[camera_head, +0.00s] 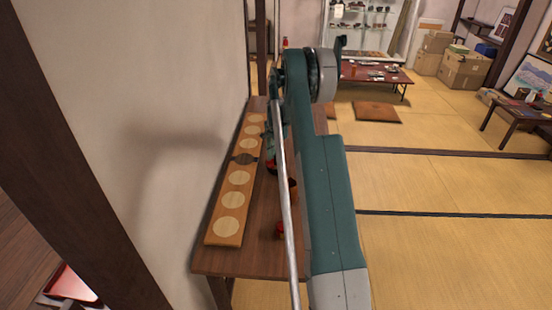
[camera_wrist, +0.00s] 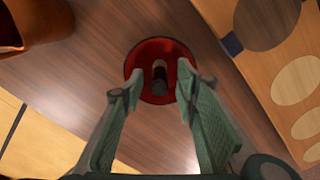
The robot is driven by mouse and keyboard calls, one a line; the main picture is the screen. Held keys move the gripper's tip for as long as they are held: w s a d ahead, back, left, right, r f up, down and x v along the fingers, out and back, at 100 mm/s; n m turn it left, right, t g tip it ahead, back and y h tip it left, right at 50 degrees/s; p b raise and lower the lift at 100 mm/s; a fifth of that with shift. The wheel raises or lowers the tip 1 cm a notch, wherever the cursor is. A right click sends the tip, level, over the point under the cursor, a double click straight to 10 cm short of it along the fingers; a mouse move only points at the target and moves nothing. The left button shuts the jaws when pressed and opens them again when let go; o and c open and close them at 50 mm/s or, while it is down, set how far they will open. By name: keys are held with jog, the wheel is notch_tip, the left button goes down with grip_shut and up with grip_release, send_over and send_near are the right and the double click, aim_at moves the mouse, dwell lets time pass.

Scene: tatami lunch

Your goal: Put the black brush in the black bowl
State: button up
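A round bowl (camera_wrist: 136,63) with a red inside and a thin dark rim sits on the wooden table in the wrist view. A short dark cylindrical thing (camera_wrist: 159,79), likely the black brush, shows within the bowl's outline, end-on to the camera. I cannot tell whether it rests in the bowl or is above it. My gripper (camera_wrist: 156,92) is open above the bowl, its two green fingers apart on either side of the dark thing, with gaps visible. In the head view a bit of the bowl (camera_head: 270,167) shows beside my arm, which hides most of it.
An orange-brown vessel (camera_wrist: 40,25) stands near the bowl. A long wooden board (camera_head: 228,241) with pale round discs lies along the wall side of the table (camera_head: 255,262). A small red cup (camera_head: 281,230) stands near the front. Bare tabletop surrounds the bowl.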

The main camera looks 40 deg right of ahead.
jog(key=shift+r, duration=0.1)
jog(key=shift+r+p, duration=0.85)
jog(key=shift+r, duration=2.6)
